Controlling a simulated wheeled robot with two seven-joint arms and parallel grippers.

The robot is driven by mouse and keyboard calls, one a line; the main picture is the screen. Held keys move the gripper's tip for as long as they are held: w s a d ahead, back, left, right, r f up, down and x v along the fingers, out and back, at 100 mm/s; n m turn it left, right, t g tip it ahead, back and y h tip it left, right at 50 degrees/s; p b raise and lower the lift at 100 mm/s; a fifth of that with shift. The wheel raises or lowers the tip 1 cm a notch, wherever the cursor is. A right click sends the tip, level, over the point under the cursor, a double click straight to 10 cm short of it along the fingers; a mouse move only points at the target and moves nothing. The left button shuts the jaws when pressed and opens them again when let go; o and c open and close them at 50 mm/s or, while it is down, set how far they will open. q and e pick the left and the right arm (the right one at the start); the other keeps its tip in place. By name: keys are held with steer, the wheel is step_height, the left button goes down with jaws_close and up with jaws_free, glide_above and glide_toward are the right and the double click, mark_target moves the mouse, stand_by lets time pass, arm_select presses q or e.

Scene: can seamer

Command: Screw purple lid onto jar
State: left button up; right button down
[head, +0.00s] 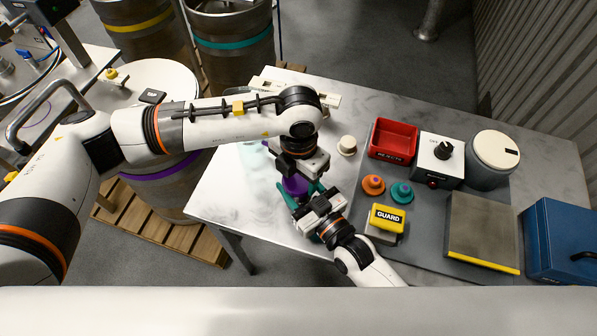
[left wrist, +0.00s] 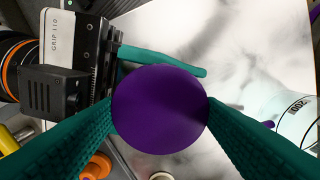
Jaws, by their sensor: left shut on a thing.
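The purple lid (head: 296,187) is in the middle of the table in the head view, under my left gripper (head: 297,177). In the left wrist view the lid (left wrist: 160,110) is a round purple disc between the teal fingers of my left gripper (left wrist: 161,104), which is shut on it. My right gripper (head: 308,197) is at the same spot, just below the lid in the head view. In the left wrist view one teal finger of it passes behind the lid. The jar is not clearly visible; the lid and grippers cover that spot, so I cannot tell what the right fingers hold.
Orange (head: 373,184) and teal (head: 401,194) knobbed pieces, a yellow GUARD block (head: 387,218), a red bin (head: 394,140) and a knob box (head: 440,158) stand to the right.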

arm_select(q)
steer(key=o, duration=1.2)
step_height(320, 180, up, 12)
steer(key=shift+r, duration=0.1)
arm_select(e)
steer(key=shift+c, duration=2.3)
jaws_free()
arm_select(q)
steer(key=shift+f+b, duration=0.6)
arm_select(e)
steer(key=v, duration=1.2)
